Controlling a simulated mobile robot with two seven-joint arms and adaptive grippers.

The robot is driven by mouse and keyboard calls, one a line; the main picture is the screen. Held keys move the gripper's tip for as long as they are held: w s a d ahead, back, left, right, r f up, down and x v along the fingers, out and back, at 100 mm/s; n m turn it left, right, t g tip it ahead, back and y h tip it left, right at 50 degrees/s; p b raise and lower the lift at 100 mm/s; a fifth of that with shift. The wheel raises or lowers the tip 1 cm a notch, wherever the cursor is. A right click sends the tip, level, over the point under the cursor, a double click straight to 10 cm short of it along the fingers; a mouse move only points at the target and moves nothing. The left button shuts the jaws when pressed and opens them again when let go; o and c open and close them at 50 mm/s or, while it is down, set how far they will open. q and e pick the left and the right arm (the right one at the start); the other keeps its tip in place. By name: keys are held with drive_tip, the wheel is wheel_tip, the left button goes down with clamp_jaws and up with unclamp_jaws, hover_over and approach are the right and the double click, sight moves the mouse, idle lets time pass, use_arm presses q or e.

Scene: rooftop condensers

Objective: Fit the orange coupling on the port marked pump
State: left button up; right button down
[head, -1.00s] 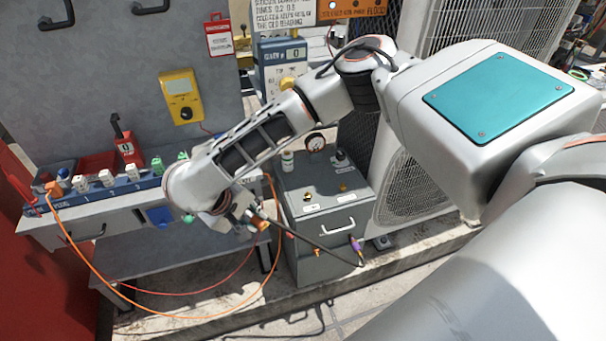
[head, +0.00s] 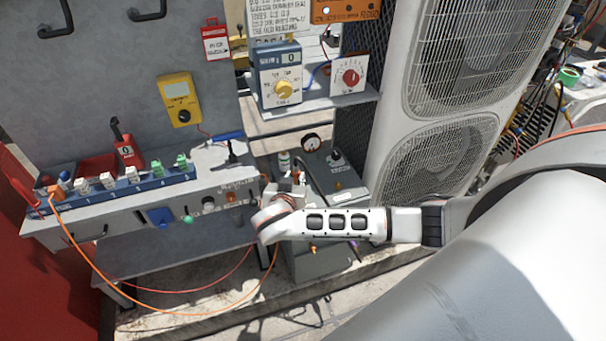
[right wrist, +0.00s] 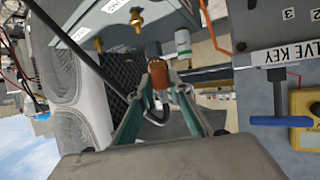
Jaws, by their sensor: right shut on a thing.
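My right gripper (head: 287,190) is over the near left part of the grey box's top (head: 325,172). In the right wrist view the gripper (right wrist: 166,82) is shut on the orange coupling (right wrist: 160,78), and a black hose (right wrist: 95,66) runs up to it. Two brass ports, a larger one (right wrist: 137,17) and a smaller one (right wrist: 98,43), show on the box top, apart from the coupling. Their labels are cut off or too small to read, so I cannot tell which is marked pump. My left gripper is out of view.
A pressure gauge (head: 311,143) and a green-labelled bottle (head: 284,162) stand at the box's back. The condenser (head: 440,150) rises to the right. A bench (head: 130,205) with a blue rack (head: 110,190) stands left. Orange cable loops below it.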

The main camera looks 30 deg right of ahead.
drive_tip(key=shift+m+h, duration=0.3)
drive_tip(key=shift+m, duration=0.1)
drive_tip(key=f+b, duration=0.1)
drive_tip(key=d+f+b, duration=0.1)
drive_tip(key=f+b, duration=0.1)
drive_tip(key=d+f+b, duration=0.1)
drive_tip(key=shift+s+d+f+b, duration=0.15)
drive_tip(key=shift+s+f+b, duration=0.05)
drive_tip(key=shift+s+b, duration=0.15)
drive_tip(key=shift+f, duration=0.1)
drive_tip(key=shift+r, duration=0.2)
drive_tip(key=shift+p, duration=0.35)
drive_tip(key=shift+f+b, duration=0.55)
drive_tip(key=shift+f, duration=0.95)
idle(2.3)
